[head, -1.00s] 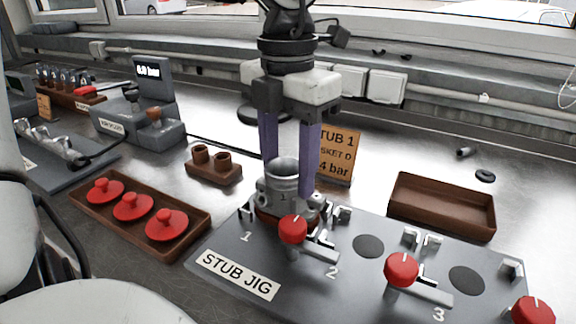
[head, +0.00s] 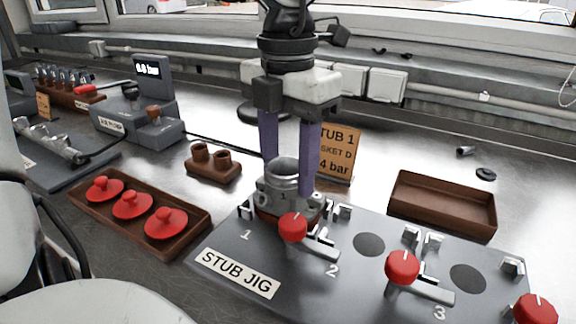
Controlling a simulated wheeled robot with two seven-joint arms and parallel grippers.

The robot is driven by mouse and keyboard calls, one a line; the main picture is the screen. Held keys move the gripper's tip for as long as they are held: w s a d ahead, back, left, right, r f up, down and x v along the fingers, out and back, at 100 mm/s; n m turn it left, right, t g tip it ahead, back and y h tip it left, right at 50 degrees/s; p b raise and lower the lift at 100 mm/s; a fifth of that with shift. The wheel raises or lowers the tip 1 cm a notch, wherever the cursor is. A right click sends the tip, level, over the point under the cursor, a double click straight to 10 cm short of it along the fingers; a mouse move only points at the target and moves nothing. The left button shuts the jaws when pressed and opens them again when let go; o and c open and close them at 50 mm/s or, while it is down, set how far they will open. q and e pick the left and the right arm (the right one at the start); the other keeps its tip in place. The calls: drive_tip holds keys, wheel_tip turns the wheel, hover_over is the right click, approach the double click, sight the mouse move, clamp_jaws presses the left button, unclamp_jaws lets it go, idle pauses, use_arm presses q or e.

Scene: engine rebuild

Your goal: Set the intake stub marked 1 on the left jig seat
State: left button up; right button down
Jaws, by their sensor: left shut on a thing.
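The metal intake stub marked 1 (head: 283,190) is upright at the left seat of the grey stub jig (head: 210,282). My left gripper (head: 289,170) comes down from above, with a purple finger on either side of the stub, shut on it. The stub's base is at or just above the left seat; the red clamp knob (head: 293,227) in front partly hides the contact. The middle seat (head: 369,244) and the right seat (head: 467,278) show as bare dark discs. My right gripper is not in view.
A tray with red-capped plugs (head: 190,246) lies left of the jig, and a brown block with two cups (head: 212,164) stands behind it. An empty brown tray (head: 442,208) is at the right. An orange card (head: 339,155) stands behind the gripper. More red clamp knobs (head: 402,267) rise from the jig.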

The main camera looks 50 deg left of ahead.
use_arm(q)
drive_tip(key=shift+f, duration=0.15)
idle(0.4)
drive_tip(key=o, duration=1.4)
drive_tip(key=shift+r+p, duration=1.3)
drive_tip(key=shift+r, duration=0.55)
wheel_tip(320, 180, up, 4)
drive_tip(key=p, duration=0.2)
drive_tip(key=shift+f+p, duration=0.1)
drive_tip(key=shift+p, duration=0.3)
